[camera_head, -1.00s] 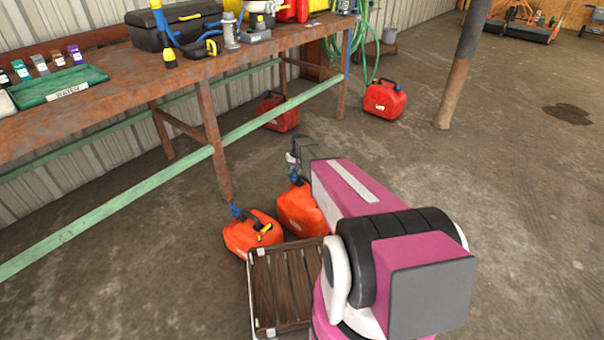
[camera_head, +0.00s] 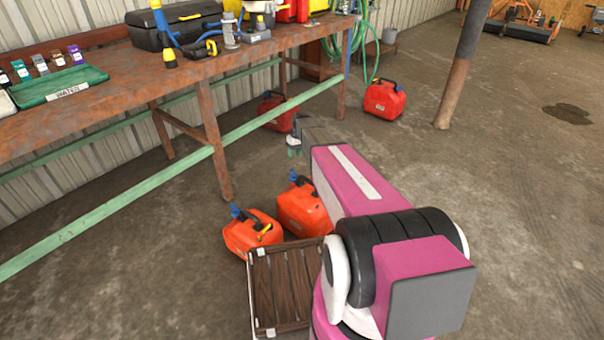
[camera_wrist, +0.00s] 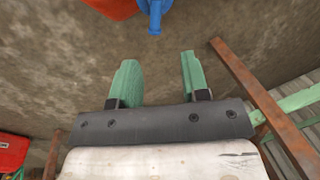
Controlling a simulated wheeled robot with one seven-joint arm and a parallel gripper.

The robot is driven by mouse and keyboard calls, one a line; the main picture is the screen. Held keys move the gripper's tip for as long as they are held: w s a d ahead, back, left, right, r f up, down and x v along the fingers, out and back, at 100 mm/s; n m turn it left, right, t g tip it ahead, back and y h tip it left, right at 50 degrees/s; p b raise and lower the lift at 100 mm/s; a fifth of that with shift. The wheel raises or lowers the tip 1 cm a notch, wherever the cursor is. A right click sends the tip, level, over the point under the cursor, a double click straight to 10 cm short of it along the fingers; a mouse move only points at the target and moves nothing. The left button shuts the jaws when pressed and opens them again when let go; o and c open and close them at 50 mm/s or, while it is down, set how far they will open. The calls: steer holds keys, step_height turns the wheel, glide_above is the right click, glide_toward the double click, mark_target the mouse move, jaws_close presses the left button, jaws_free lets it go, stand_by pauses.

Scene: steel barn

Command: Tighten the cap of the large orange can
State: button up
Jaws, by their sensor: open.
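Two orange cans with blue caps stand on the floor by the bench leg. The right one (camera_head: 303,210) looks like the large orange can, with its blue cap (camera_head: 293,175) at the top left and a dark handle. The other orange can (camera_head: 252,236) is just left of it. My gripper (camera_head: 293,147) is above and beyond the right can's cap, apart from it. In the wrist view, my gripper's green fingers (camera_wrist: 158,62) are spread with nothing between them. A blue cap or spout (camera_wrist: 154,14) and some orange (camera_wrist: 110,6) show at the top edge, beyond the fingertips.
A wooden slatted crate (camera_head: 250,295) stands in front of the cans. The rusty workbench (camera_head: 120,85) with its leg (camera_head: 214,150) and green rail (camera_head: 190,165) is at the left. Red cans (camera_head: 384,100) stand farther back. The floor at the right is open around a post (camera_head: 460,65).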

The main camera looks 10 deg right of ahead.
steer(key=s+r+m, duration=0.1)
steer(key=s+r, duration=0.2)
steer(key=s, duration=0.6)
steer(key=s+a+r+m+h, duration=0.1)
steer(key=s+r, duration=0.2)
steer(key=s, duration=0.5)
steer(key=s+a+r, duration=0.1)
steer(key=s+r, duration=0.2)
steer(key=s, duration=0.6)
steer(key=shift+s+r+m+t, duration=0.25)
steer(key=shift+s+m+t, duration=0.05)
steer(key=shift+m, duration=0.1)
steer(key=y, duration=0.1)
glide_toward(293, 174)
steer(key=f, duration=0.3)
steer(key=w+f, duration=0.1)
steer(key=f, duration=0.1)
steer(key=w+a+f, duration=0.1)
steer(key=f, duration=0.2)
steer(key=shift+f, duration=0.3)
steer(key=shift+c, duration=0.2)
jaws_close()
